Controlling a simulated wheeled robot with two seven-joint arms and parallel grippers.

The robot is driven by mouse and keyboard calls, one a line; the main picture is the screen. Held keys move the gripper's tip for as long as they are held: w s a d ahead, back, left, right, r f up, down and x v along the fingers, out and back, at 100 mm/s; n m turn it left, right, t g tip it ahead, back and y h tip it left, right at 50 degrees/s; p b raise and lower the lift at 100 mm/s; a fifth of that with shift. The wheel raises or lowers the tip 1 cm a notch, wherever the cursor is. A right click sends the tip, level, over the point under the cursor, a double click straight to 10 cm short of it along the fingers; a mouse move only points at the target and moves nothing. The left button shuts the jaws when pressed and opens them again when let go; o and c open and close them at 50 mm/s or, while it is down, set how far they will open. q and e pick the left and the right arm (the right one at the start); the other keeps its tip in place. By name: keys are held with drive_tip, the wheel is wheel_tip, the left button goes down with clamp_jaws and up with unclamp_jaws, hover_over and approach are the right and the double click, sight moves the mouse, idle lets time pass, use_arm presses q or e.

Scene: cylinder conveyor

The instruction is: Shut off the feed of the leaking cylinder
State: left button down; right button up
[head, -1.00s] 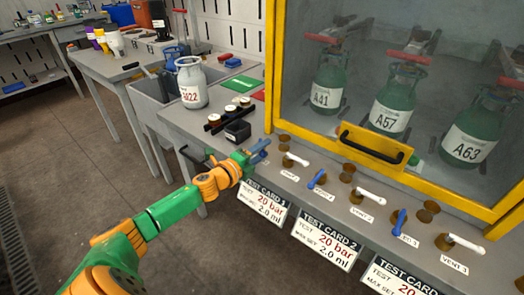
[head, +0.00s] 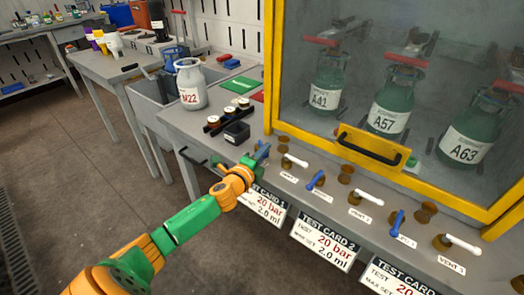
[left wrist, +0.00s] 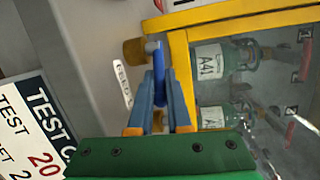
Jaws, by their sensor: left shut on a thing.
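My left gripper (head: 256,160) is at the leftmost blue feed lever (head: 264,149) on the bench front. In the left wrist view its two fingers (left wrist: 160,108) are shut on this blue lever (left wrist: 158,68), one on each side. Two more blue levers, the middle one (head: 316,180) and the right one (head: 397,222), alternate with white vent levers. Green cylinders A41 (head: 325,76), A57 (head: 391,104) and A63 (head: 470,136) stand behind the cabinet glass. I cannot tell which one leaks. My right gripper is not in view.
The yellow cabinet frame (head: 269,65) and its black handle (head: 371,146) stand close behind the levers. Test cards (head: 323,242) hang from the bench's front edge. The floor in front is clear.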

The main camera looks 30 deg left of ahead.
use_arm(q)
drive_tip(key=y, duration=0.1)
drive_tip(key=n, duration=0.1)
drive_tip(key=y, duration=0.1)
drive_tip(key=shift+w+d+f+n+y+b, duration=0.1)
drive_tip(key=shift+w+d+n+y+b, duration=0.2)
drive_tip(key=shift+n, duration=0.1)
drive_tip(key=shift+w+d+f+n+g+y+b, duration=0.15)
drive_tip(key=shift+n+g+y+b, duration=0.15)
drive_tip(key=shift+n+y+b, duration=0.15)
drive_tip(key=shift+w+r+n+g+y+b, duration=0.1)
drive_tip(key=shift+w+n+g+y+b, duration=0.1)
drive_tip(key=shift+n+g+y, duration=0.25)
drive_tip(key=n+y+b, duration=0.1)
drive_tip(key=n+g+y+b, duration=0.1)
drive_tip(key=y, duration=0.1)
drive_tip(key=shift+w+d+g+b, duration=0.1)
drive_tip(key=shift+w+g+b, duration=0.15)
drive_tip(key=shift+w+b, duration=0.15)
drive_tip(key=shift+w+n+g+y+b, duration=0.2)
drive_tip(key=shift+n+g+y+b, duration=0.2)
drive_tip(key=shift+n+y+b, duration=0.25)
drive_tip(key=shift+r, duration=0.2)
drive_tip(key=c, duration=0.9)
unclamp_jaws()
drive_tip(key=shift+o, duration=0.2)
